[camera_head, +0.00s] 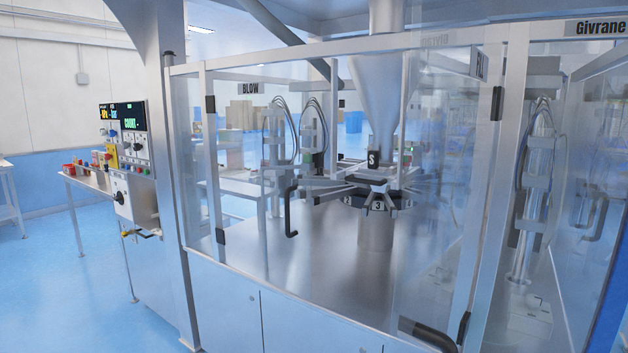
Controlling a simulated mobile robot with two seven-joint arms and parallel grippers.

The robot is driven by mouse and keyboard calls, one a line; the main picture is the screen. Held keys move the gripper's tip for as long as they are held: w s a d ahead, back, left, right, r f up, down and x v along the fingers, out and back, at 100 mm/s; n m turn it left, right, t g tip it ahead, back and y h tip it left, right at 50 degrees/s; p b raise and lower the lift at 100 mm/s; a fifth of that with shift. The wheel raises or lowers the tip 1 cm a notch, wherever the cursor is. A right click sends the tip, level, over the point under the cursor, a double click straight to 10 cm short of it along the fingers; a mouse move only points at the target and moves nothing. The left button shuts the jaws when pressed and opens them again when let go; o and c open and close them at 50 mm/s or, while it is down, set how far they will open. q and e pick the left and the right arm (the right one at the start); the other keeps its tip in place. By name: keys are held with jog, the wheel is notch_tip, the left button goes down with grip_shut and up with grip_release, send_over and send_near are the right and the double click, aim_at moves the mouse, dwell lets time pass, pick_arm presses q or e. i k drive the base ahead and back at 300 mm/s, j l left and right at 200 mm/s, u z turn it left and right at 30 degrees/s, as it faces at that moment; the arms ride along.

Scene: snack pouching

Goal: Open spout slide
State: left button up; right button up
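A grey metal hopper (384,85) hangs above the middle of the machine and narrows to a spout at its lower end. A small dark block marked "S" (373,158) sits at the spout's outlet, above the turntable (372,192) with numbered stations. The spout slide itself is too small to make out clearly, and I cannot tell whether it is open or shut. Clear guard panels stand around the hopper and turntable. Neither of my grippers is in view.
A black handle (290,210) shows at the left front guard; another dark handle (428,333) is low at the right front. A control panel (127,135) stands left, beside a side table (90,180) with several small items. Blue floor (50,285) is clear at the left.

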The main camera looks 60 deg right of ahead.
aim_at(355, 175)
jog(key=i+z, duration=0.8)
jog(key=z, duration=0.15)
jog(key=i+j+z, duration=0.2)
jog(key=i+z, duration=0.25)
jog(key=k, duration=0.05)
